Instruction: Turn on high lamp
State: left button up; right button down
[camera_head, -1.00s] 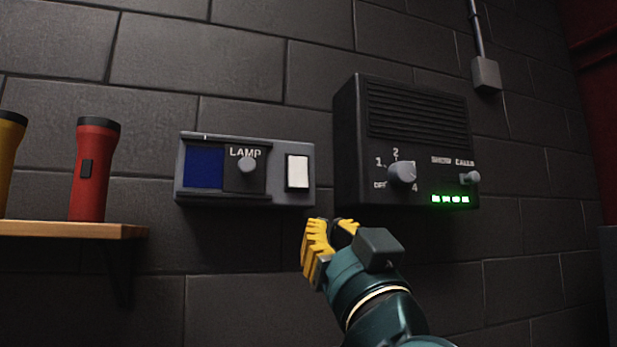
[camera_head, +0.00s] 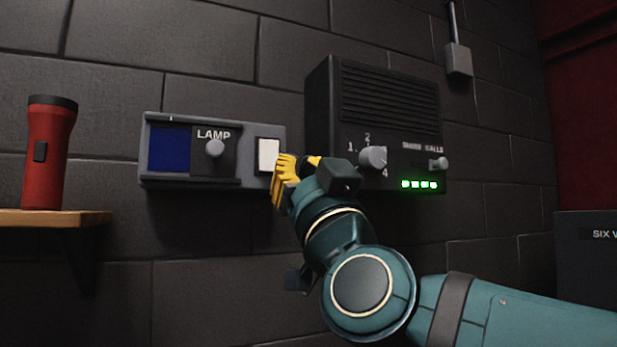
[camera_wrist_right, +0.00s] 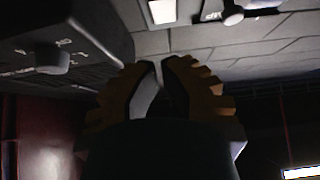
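The lamp panel (camera_head: 262,190) is a grey wall box with a blue window (camera_head: 168,150) at its left. A dark cover marked LAMP with a round grey knob (camera_head: 214,149) sits beside the window. A white switch (camera_head: 267,155) is at the panel's right end; it also shows in the right wrist view (camera_wrist_right: 162,11). My right gripper (camera_head: 284,160) has yellow ribbed fingers and is just in front of the switch's right edge; I cannot tell if they touch. In the right wrist view its fingertips (camera_wrist_right: 161,66) are together and empty. My left gripper is out of view.
A black speaker box (camera_head: 385,95) with a dial (camera_head: 373,157), a small knob (camera_head: 438,163) and green lights is close to the right of the panel. A red flashlight (camera_head: 48,150) stands on a wooden shelf (camera_head: 45,217) at the left. A dark box (camera_head: 585,255) is at the right edge.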

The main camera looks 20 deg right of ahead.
aim_at(276, 152)
jog(key=w, duration=0.2)
jog(key=w+r, duration=0.1)
jog(key=w, duration=0.1)
jog(key=w+r+p, duration=0.1)
jog(key=w, duration=0.1)
jog(key=shift+w+a+r, duration=0.1)
jog(key=shift+w, duration=0.55)
